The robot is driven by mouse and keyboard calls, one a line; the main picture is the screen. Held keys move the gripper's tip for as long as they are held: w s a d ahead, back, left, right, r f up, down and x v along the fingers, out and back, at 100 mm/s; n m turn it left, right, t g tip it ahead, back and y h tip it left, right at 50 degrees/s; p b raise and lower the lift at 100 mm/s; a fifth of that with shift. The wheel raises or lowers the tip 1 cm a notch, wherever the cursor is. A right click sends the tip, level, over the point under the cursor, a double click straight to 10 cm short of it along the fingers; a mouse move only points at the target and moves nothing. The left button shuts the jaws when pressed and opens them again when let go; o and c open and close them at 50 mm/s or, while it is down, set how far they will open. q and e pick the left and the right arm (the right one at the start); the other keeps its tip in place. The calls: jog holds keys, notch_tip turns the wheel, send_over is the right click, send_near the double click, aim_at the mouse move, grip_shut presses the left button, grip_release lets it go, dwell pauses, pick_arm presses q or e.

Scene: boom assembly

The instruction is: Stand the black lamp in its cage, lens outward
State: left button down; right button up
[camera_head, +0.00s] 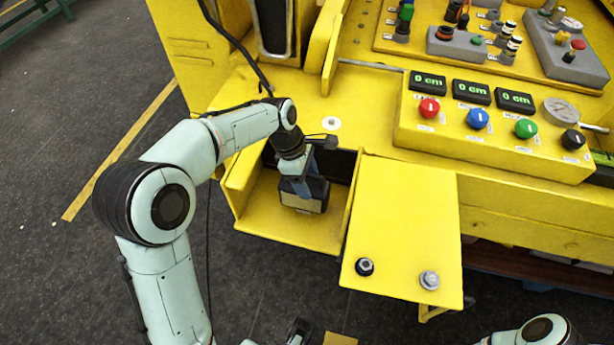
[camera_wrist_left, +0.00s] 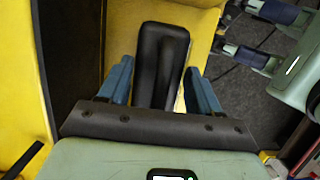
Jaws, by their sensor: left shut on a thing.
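My left gripper (camera_head: 298,187) reaches down into the yellow cage (camera_head: 262,222), a box-like recess open toward me. It is shut on the black lamp (camera_head: 318,188). A paler grey face of the lamp shows low, toward the open front; I cannot tell for sure that it is the lens. Whether the lamp touches the cage floor is hidden. In the left wrist view the black lamp (camera_wrist_left: 160,62) stands between the blue fingers of my left gripper (camera_wrist_left: 158,90). My right gripper (camera_wrist_left: 258,34) shows at the upper right there, its fingers apart and empty.
A yellow plate (camera_head: 405,220) with two bolts adjoins the cage on the right. A control panel (camera_head: 490,125) with coloured knobs and displays is behind it. A black cable (camera_head: 238,45) hangs above the cage. Dark floor lies left and in front.

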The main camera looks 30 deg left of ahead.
dwell(0.3)
pick_arm(q)
jog(key=shift+c, duration=0.7)
grip_release()
jog(key=shift+f, duration=0.1)
jog(key=shift+s+f, duration=0.1)
jog(key=w+p+v, duration=0.1)
jog(key=p+v, duration=0.1)
jog(key=v, duration=1.1)
jog(key=shift+s+r+p, duration=0.25)
jog(key=shift+s+p, duration=0.05)
jog(key=shift+s, duration=0.15)
jog(key=shift+a, duration=0.1)
